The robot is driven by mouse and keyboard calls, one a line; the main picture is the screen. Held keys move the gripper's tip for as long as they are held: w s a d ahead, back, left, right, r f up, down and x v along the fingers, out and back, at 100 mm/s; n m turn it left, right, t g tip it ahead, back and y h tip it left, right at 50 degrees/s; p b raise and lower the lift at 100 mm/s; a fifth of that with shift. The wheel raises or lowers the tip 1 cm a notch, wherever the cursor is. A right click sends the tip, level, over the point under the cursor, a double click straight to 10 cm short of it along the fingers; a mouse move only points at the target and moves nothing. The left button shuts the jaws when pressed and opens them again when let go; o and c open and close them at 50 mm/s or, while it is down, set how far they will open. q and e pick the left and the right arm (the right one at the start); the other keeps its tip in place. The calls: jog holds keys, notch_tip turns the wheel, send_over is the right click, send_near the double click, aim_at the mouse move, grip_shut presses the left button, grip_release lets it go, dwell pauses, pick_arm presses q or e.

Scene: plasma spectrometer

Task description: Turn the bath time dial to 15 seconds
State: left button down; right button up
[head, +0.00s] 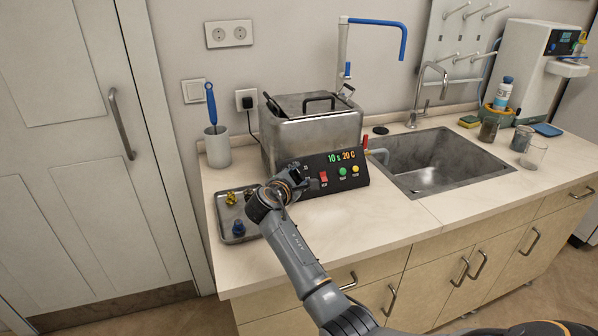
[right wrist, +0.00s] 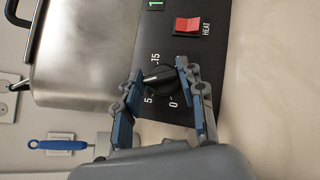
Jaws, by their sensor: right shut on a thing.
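The steel water bath (head: 312,135) stands on the counter, with a black control panel (head: 340,170) on its front. Its display (head: 342,156) reads 10 s and 20 C. The black bath time dial (right wrist: 158,82) has labels 0, 5 and 15 showing in the right wrist view. Its white mark points left, between 5 and 15; any label there is hidden by a finger. My right gripper (right wrist: 157,76) is shut on the dial, one blue-padded finger on each side. In the head view the right gripper (head: 302,181) covers the dial. My left gripper is not in view.
A red HEAT switch (head: 323,177) and green and yellow buttons (head: 342,171) sit right of the dial. A metal tray (head: 224,213) with small parts lies left of the gripper. A sink (head: 440,165) is to the right. The counter front is clear.

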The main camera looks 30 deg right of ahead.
jog(key=m+g+p, duration=0.2)
jog(key=m, duration=0.1)
jog(key=m+g+y+p, duration=0.1)
jog(key=shift+w+r+m, duration=0.15)
jog(key=shift+r+m, duration=0.15)
jog(key=shift+r, duration=0.05)
jog(key=m+g+y+p, duration=0.2)
jog(key=m, duration=0.2)
jog(key=shift+w+r+g+p, duration=0.1)
jog(key=shift+g+p, duration=0.2)
jog(key=m+y, duration=0.1)
jog(key=m+g+y+p, duration=0.1)
jog(key=shift+d+m, duration=0.2)
jog(key=shift+m, duration=0.1)
jog(key=shift+m+g+y+p, duration=0.3)
jog(key=shift+m+y+p, duration=0.25)
jog(key=shift+m+y, duration=0.65)
jog(key=o, duration=1.2)
jog(key=shift+d, duration=0.1)
jog(key=shift+c, duration=0.2)
jog(key=shift+r, duration=0.1)
